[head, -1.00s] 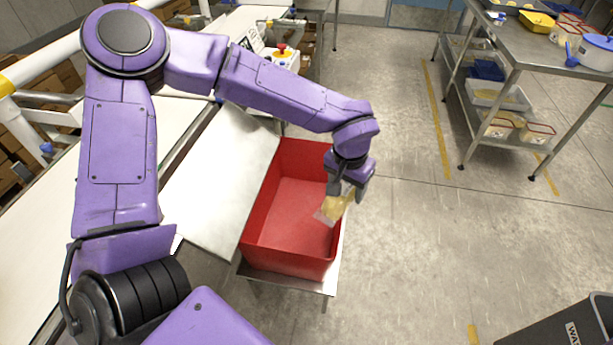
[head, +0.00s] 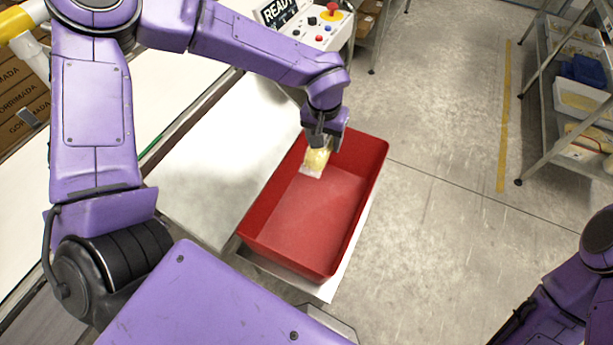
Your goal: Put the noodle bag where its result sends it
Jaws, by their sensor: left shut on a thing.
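The noodle bag (head: 316,161) is a small clear bag with pale yellow contents. My left gripper (head: 321,142) is shut on its upper end, and the bag hangs down from the fingers. Bag and gripper are over the far end of the red bin (head: 345,229); I cannot tell how high above its floor. The visible floor of the bin is bare. A display (head: 279,10) on the control box reads "READY". My right arm shows at the lower right, but its gripper is out of view.
The bin stands on a metal stand (head: 336,287) beside a steel plate (head: 212,165) and the white belt (head: 180,75). A control box (head: 318,32) with buttons is at the top. A shelf rack (head: 560,130) stands at right; the floor between is clear.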

